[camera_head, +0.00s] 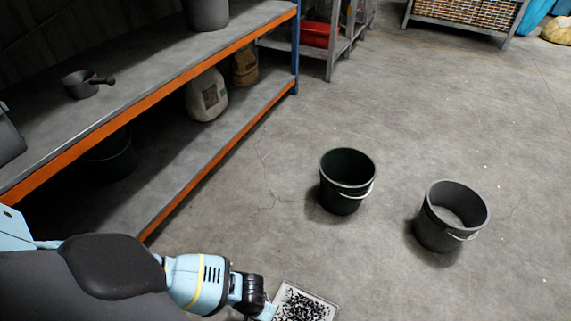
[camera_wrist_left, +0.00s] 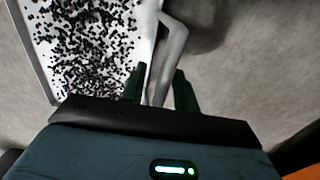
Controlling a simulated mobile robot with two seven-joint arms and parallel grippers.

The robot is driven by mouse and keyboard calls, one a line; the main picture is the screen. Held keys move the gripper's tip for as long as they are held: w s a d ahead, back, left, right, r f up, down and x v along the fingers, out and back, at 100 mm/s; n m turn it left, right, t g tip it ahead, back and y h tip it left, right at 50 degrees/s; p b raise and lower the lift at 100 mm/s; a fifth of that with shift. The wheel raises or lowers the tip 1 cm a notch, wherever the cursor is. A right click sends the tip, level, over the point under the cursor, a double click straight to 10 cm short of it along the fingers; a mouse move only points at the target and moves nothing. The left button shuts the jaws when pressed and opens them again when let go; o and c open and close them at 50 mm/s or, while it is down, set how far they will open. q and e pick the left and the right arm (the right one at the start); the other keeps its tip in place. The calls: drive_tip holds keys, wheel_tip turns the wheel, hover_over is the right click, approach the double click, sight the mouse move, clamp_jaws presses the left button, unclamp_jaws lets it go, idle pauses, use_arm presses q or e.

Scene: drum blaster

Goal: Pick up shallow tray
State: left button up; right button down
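The shallow tray (camera_head: 284,287), pale and scattered with black granules, lies on the floor at the bottom edge of the head view, partly cut off. In the left wrist view the tray (camera_wrist_left: 149,28) fills the upper left, with a pale rim and a grey strip along its side. My left gripper (camera_wrist_left: 158,88) is at that side. Its two dark fingers stand apart, with the rim and strip between them and no clear contact. In the head view my left gripper (camera_head: 267,311) is at the tray's left edge. My right gripper is not in view.
Two dark buckets, one in the middle (camera_head: 347,181) and one at the right (camera_head: 450,216), stand on the floor beyond the tray. An orange-edged shelf (camera_head: 150,100) runs along the left, holding a pan (camera_head: 80,84) and containers. The floor between shelf and buckets is clear.

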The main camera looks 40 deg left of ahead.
use_arm(q)
clamp_jaws()
idle(1.1)
drive_tip(key=shift+d, duration=0.1)
